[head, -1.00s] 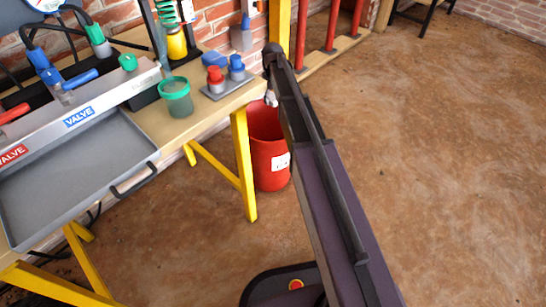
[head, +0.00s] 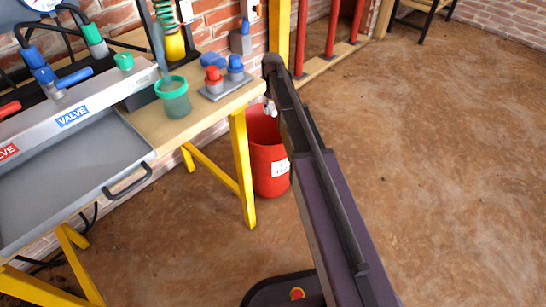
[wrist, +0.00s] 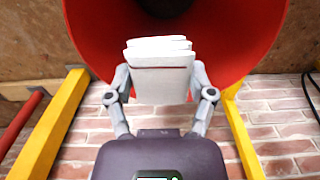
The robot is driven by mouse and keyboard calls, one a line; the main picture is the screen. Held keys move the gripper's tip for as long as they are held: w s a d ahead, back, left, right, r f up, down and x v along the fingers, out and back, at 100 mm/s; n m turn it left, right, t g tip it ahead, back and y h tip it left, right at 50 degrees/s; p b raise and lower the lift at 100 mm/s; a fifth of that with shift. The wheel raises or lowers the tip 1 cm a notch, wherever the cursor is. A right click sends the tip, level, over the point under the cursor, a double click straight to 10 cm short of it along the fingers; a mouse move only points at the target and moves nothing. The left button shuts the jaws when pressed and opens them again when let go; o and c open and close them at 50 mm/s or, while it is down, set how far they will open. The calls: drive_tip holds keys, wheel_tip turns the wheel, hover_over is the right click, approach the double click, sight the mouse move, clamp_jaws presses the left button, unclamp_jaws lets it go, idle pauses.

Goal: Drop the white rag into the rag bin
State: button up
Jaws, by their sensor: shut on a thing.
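In the wrist view my gripper (wrist: 160,84) is shut on the folded white rag (wrist: 160,62), with one finger on each side of it. The red rag bin (wrist: 95,30) opens behind the rag there, and the rag shows against its inside, with something dark deep in it. In the head view the rag bin (head: 268,165) stands on the floor beside the bench's yellow leg, with a white label on its side. My arm covers part of the bin, and only a small pale bit of the gripper (head: 269,108) shows near its rim. I cannot tell the rag's exact height over the bin.
The workbench (head: 185,128) at left carries a grey tray (head: 70,185), a green-rimmed cup (head: 173,97) and red and blue fittings (head: 214,80). Its yellow leg (head: 242,165) stands close to the bin. A brick wall is behind. The floor (head: 440,170) at right is open.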

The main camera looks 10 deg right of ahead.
drive_tip(key=shift+f+b, duration=2.5)
drive_tip(key=shift+f, duration=0.2)
drive_tip(key=o, duration=1)
drive_tip(key=shift+c, duration=0.2)
drive_tip(key=s+r+m+p, duration=0.2)
drive_tip(key=s+r+p, duration=0.2)
drive_tip(key=s, duration=0.6)
drive_tip(key=s+r+m+p, duration=0.3)
drive_tip(key=s, duration=0.7)
drive_tip(key=s+r+m+p, duration=0.2)
drive_tip(key=s+r+p, duration=0.2)
drive_tip(key=s, duration=0.6)
wheel_tip(320, 180, up, 38)
drive_tip(key=p, duration=3.7)
drive_tip(key=shift+w+d+f, duration=0.25)
drive_tip(key=shift+w+d, duration=0.1)
drive_tip(key=shift+d, duration=0.1)
